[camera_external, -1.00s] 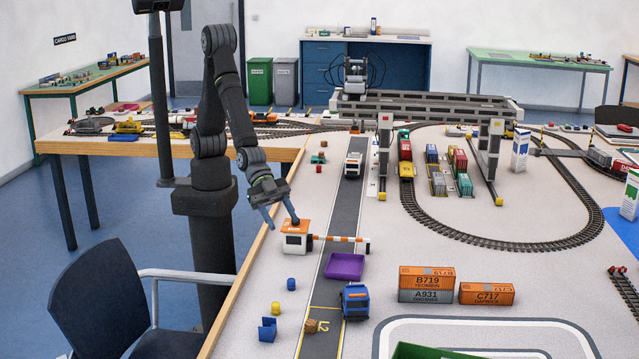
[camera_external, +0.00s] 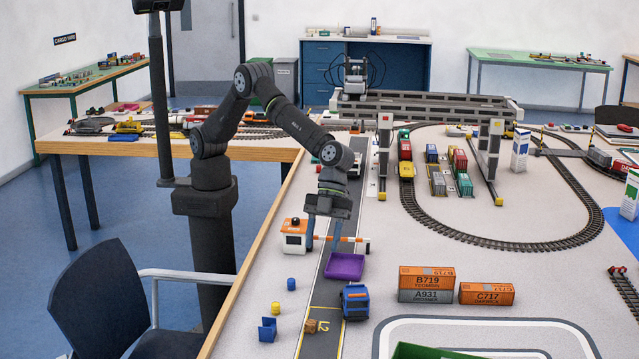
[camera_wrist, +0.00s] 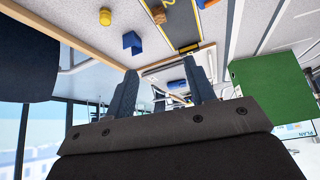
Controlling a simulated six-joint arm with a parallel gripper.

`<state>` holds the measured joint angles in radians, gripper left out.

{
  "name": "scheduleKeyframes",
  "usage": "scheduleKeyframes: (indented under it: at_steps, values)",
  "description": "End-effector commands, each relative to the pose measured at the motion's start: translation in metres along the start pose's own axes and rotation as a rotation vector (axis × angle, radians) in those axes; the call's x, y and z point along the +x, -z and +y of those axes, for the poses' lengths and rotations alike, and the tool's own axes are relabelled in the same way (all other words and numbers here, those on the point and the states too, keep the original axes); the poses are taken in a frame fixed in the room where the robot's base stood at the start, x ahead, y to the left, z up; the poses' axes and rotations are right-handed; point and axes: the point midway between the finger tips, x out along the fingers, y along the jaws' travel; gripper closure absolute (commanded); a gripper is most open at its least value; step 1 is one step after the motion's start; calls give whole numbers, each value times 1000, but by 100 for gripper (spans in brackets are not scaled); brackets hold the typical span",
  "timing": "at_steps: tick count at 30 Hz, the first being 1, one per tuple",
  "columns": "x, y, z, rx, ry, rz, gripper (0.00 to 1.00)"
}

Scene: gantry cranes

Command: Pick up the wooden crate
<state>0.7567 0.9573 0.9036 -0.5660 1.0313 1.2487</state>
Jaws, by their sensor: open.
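The wooden crate (camera_external: 310,326) is a small brown cube on the table near the yellow L2 marking, left of the blue truck (camera_external: 355,301).
A blue open bin (camera_external: 267,329), a yellow barrel (camera_external: 275,308) and a blue barrel (camera_external: 291,284) stand left of the road. An orange-roofed booth (camera_external: 294,236) is beside my gripper. Orange containers (camera_external: 427,278) are to the right. A green box (camera_external: 430,352) is at the front edge.

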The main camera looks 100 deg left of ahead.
Motion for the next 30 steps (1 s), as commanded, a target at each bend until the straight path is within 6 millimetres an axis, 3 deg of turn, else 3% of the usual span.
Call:
scheduleKeyframes:
  at_steps: [1,5,21,30]
  values:
    - [12,-8,1,-2,-3,-3,50]
    - [27,-14,1,-1,0,-2,50]
    - [130,-15,0,-2,1,-2,50]
    - [150,-15,-1,-2,3,-1,50]
